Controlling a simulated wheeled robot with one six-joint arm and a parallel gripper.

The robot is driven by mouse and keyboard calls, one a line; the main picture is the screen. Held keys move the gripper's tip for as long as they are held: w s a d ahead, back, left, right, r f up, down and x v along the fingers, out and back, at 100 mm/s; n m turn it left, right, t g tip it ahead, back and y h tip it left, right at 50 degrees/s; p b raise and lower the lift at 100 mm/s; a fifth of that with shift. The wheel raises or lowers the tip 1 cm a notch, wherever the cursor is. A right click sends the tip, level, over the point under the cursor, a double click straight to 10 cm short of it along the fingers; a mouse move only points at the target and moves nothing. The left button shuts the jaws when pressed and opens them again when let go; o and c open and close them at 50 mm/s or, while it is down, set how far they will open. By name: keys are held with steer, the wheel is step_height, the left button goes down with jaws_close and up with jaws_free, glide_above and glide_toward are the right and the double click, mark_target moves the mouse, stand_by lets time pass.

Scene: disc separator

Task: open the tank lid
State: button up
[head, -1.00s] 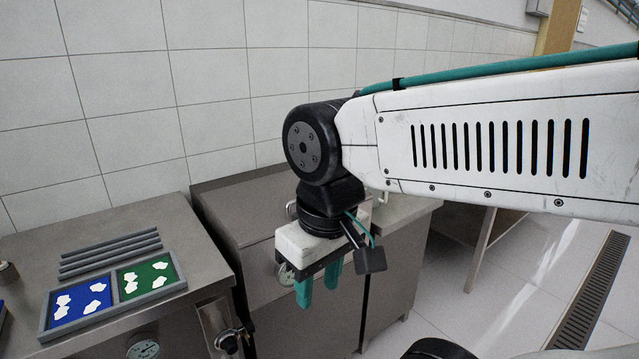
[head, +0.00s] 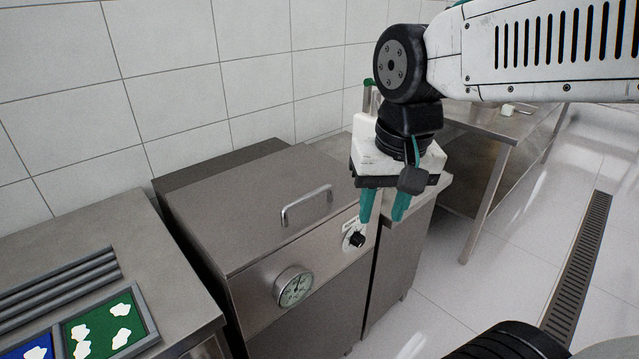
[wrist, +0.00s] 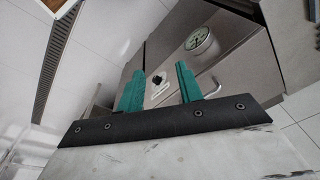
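The steel tank (head: 255,220) stands in the middle of the head view, with its flat lid (head: 240,195) shut. A bar handle (head: 307,206) sits on the lid near the front edge. A round gauge (head: 294,286) and a black knob (head: 357,240) are on the tank's front. My gripper (head: 384,214) points down, to the right of the handle and apart from it. Its teal fingers are spread with nothing between them. In the wrist view my gripper (wrist: 158,90) also shows open, with the knob (wrist: 157,80), gauge (wrist: 197,38) and part of the handle (wrist: 212,87) beyond it.
A steel counter (head: 150,235) at left holds a tray with a green panel (head: 105,325) and grey bars (head: 60,280). Another steel table (head: 490,125) stands at right. A floor drain (head: 580,265) crosses the open floor. A tiled wall is behind.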

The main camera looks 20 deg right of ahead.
steer(key=w+m, duration=0.6)
steer(key=w, duration=0.7)
steer(key=m, duration=0.5)
glide_toward(309, 195)
steer(key=f, duration=0.5)
steer(key=w+f, duration=0.1)
steer(key=f, duration=0.2)
steer(key=shift+a+f, duration=0.1)
jaws_close()
